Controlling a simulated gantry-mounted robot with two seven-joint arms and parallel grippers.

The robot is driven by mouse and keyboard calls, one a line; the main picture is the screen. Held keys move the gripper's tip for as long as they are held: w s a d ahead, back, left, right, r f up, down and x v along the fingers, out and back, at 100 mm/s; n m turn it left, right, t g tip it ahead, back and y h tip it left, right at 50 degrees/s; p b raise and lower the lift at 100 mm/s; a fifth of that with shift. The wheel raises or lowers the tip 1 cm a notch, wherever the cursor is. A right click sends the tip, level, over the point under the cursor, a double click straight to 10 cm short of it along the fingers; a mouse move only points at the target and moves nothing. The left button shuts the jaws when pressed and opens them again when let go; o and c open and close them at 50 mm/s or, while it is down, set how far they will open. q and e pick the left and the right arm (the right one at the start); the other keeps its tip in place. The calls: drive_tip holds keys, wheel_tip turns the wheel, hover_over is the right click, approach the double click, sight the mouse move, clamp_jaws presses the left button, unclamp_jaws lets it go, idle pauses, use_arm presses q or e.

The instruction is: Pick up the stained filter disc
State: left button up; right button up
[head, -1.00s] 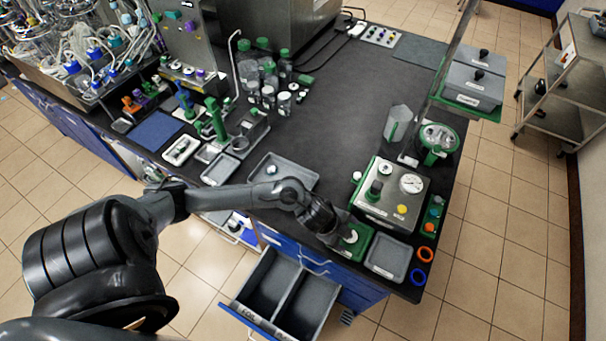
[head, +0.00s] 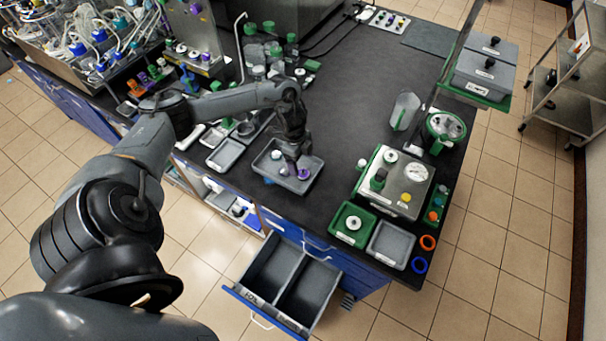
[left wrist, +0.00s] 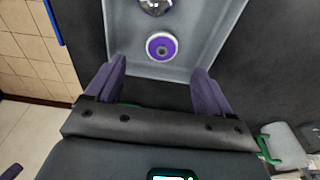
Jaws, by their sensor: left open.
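A round disc with a purple face and a pale rim (left wrist: 161,46) lies flat in a grey tray (left wrist: 197,70), seen in the left wrist view. I take it as the stained filter disc. My left gripper (left wrist: 157,88) is open, its two purple fingers apart and the disc ahead of the gap between them, not gripped. In the head view my left gripper (head: 293,171) points down over the grey tray (head: 265,172); there I cannot clearly tell disc from purple fingertips. My right gripper is not in view.
A shiny round piece (left wrist: 155,5) lies in the same tray near the disc. A green tray (head: 341,236) holding a white disc (head: 353,223) and an empty grey tray (head: 390,245) stand to the right. An open drawer (head: 284,283) juts out below the counter.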

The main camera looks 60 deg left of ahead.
sight(303, 172)
use_arm(q)
drive_tip(key=shift+w+d+f, duration=0.1)
drive_tip(key=shift+w+f, duration=0.05)
drive_tip(key=shift+f, duration=1.25)
drive_tip(key=shift+w+d+f, duration=0.1)
drive_tip(key=shift+f, duration=1.25)
drive_tip(key=c, duration=1.1)
